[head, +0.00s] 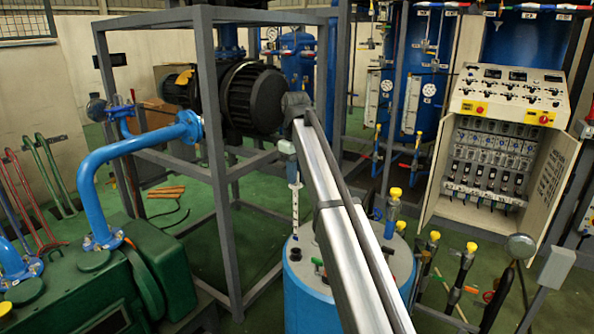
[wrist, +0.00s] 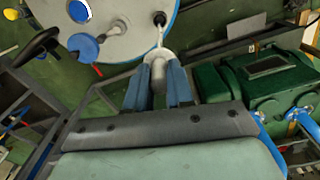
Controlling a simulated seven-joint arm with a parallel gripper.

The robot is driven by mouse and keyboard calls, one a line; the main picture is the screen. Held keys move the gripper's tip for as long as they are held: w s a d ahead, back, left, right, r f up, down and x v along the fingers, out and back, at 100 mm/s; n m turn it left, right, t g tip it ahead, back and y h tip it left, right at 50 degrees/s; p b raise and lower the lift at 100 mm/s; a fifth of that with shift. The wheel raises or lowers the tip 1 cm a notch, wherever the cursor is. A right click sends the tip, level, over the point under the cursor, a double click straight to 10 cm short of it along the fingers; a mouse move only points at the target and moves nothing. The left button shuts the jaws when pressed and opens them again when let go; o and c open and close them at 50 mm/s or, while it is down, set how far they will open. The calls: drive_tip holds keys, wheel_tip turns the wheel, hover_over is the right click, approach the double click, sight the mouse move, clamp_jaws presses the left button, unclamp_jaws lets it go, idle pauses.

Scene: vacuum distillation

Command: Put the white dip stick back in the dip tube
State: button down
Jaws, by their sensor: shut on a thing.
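My gripper (head: 287,148) is shut on the top of the white dip stick (head: 295,195), which hangs down, close to upright, above the blue tank with the pale lid. In the wrist view, my gripper (wrist: 158,72) has its blue fingers closed around the stick's grey-white handle, and the thin white rod (wrist: 160,40) runs away from it. The rod's far end lines up with a small dark fitting (wrist: 159,18) near the lid's edge, which looks like the dip tube. I cannot tell whether the tip is inside it or just above.
The blue tank (head: 308,305) has other fittings on its lid (wrist: 120,35), including a blue cap (wrist: 88,46). A grey frame (head: 218,180) stands to the left, and a green pump (head: 85,285) is at the lower left. Yellow-topped valves (head: 460,280) stand to the right.

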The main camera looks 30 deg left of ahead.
sight(296, 187)
drive_tip(key=shift+f, duration=2.25)
